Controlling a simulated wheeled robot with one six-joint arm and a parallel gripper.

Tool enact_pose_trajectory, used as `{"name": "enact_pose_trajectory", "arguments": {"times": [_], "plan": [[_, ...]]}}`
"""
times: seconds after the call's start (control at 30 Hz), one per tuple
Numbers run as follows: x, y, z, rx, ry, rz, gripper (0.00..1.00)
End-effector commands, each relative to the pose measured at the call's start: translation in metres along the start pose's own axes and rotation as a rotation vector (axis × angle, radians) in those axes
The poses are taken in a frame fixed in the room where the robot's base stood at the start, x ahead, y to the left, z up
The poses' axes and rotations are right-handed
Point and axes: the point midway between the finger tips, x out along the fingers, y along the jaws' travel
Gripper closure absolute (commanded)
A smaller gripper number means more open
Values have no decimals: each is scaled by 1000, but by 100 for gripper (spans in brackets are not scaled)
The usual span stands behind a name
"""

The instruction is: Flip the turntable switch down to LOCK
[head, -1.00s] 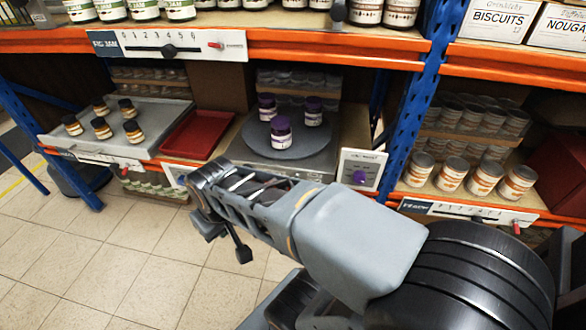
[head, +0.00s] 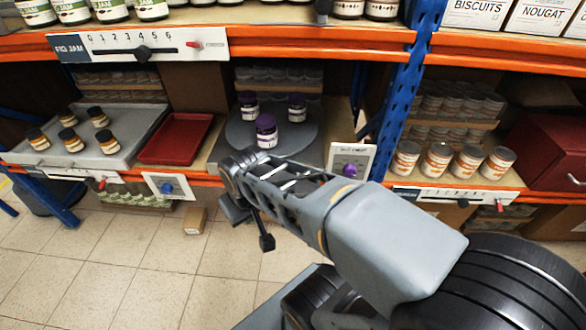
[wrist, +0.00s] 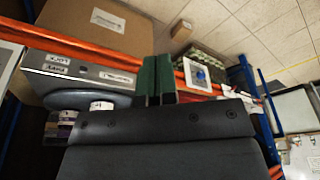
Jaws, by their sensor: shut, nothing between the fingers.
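The turntable's grey disc (head: 294,130) sits on the lower shelf in the head view, with purple-lidded jars (head: 266,131) on it. My arm covers the front of its housing there. In the wrist view, where the scene appears turned over, the grey turntable housing (wrist: 108,89) is at the left with small white labels. A small dark detail shows between the labels; I cannot tell whether it is the switch or how it is set. My gripper (wrist: 158,80) is shut and empty, its green fingers together, in front of the shelf and to the right of the housing.
A panel with a purple knob (head: 350,170) stands right of the turntable, and one with a blue knob (head: 167,187) to its left. A red tray (head: 177,139) lies left of the turntable. A small cardboard box (head: 190,221) is on the floor.

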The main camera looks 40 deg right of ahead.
Motion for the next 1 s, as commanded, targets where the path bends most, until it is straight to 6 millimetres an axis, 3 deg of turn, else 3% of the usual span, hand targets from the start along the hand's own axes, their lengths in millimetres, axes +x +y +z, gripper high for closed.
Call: {"name": "enact_pose_trajectory", "arguments": {"times": [0.13,0.27,0.37,0.6,0.8,1.0], "plan": [[-2,3,-4,-12,-7,-2,100],[-9,19,-25,-88,-50,-16,100],[-14,46,-50,-191,-92,-53,100],[-10,135,-97,-480,-119,-205,100],[2,200,-108,-667,-61,-304,100],[10,233,-108,-765,-11,-344,100]]}}
